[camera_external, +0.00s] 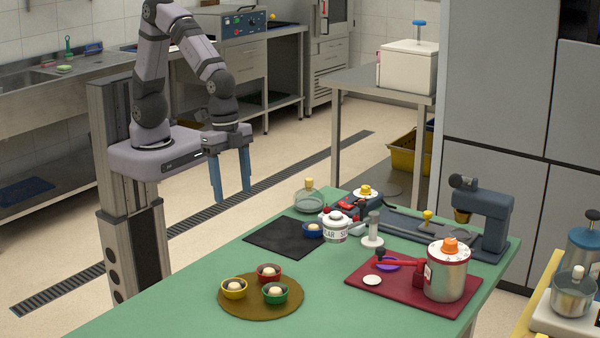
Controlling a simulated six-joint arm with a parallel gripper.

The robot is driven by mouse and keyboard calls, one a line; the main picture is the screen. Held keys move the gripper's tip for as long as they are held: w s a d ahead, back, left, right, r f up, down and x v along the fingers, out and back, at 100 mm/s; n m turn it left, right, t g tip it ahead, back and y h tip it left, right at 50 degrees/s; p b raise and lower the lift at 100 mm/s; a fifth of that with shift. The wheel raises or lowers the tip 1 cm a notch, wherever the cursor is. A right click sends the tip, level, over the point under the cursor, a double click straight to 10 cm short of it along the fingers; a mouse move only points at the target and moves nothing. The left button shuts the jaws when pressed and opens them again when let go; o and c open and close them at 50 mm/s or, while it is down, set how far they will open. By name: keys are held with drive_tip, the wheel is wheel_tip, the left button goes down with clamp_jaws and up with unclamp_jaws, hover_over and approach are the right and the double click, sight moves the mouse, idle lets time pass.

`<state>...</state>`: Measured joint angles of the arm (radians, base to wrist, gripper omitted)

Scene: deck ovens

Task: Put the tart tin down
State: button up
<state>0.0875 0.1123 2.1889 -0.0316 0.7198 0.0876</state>
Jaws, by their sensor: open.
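My gripper (232,194) is open and empty, its two blue fingers pointing down in the air near the table's far left edge. A yellow tart tin (233,291), a red tart tin (270,278) and a green tart tin (275,297) stand upright on a round brown board (240,312), each with a pale ball in it. A blue tart tin (313,230) stands at the right end of a black mat (278,238), close to the sugar jar. My gripper is apart from all the tins.
The green table (180,305) holds a sugar jar (335,231), a glass flask (309,199), and a white stand (372,235). A red mat (400,294) carries a metal canister (446,275) and a purple dish (390,264). The table's left part is clear.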

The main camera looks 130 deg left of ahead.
drive_tip(key=s+a+f+n+g, duration=0.1)
drive_tip(key=s+a+f, duration=0.1)
drive_tip(key=s, duration=1)
drive_tip(key=shift+s+a+f+n, duration=0.15)
drive_tip(key=shift+s+a+n, duration=0.2)
drive_tip(key=shift+a, duration=0.4)
drive_tip(key=shift+w, duration=0.1)
